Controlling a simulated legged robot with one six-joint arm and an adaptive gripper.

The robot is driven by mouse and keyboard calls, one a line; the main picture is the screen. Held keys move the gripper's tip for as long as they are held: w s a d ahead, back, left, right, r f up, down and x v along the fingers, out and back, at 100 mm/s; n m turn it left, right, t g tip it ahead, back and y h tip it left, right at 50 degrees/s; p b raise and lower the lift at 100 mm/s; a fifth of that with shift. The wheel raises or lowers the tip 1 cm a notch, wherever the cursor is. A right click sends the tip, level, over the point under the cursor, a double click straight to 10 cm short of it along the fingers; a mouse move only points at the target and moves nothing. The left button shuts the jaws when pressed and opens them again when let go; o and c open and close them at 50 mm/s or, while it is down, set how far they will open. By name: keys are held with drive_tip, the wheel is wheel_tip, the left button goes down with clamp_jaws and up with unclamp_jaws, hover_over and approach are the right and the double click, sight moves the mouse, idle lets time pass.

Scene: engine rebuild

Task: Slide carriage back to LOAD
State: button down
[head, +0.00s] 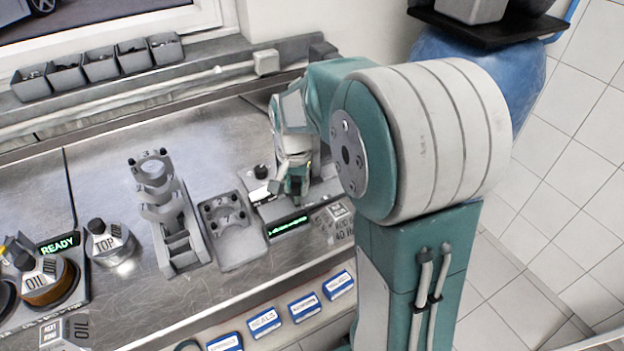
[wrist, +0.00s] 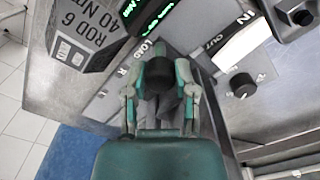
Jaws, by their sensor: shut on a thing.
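I take this knob to be the carriage handle; the rest of the carriage is mostly hidden by the fingers. The LOAD label (wrist: 149,47) is right beside the knob's far side. Another label, partly covered, is to the left of the gripper. In the head view my gripper hides the knob.
The machine has a green display (head: 288,226) and a small black dial (wrist: 242,86) near the IN and OUT labels. A ROD 6 block (wrist: 85,32) stands close by. A grey cap holder (head: 232,232) and a rack (head: 172,215) stand to the left, with a TOP pot (head: 110,243) beyond.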

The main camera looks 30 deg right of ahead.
drive_tip(key=shift+a, duration=0.85)
drive_tip(key=shift+d, duration=0.1)
drive_tip(key=c, duration=0.7)
unclamp_jaws()
drive_tip(key=o, duration=0.3)
drive_tip(key=shift+a, duration=0.35)
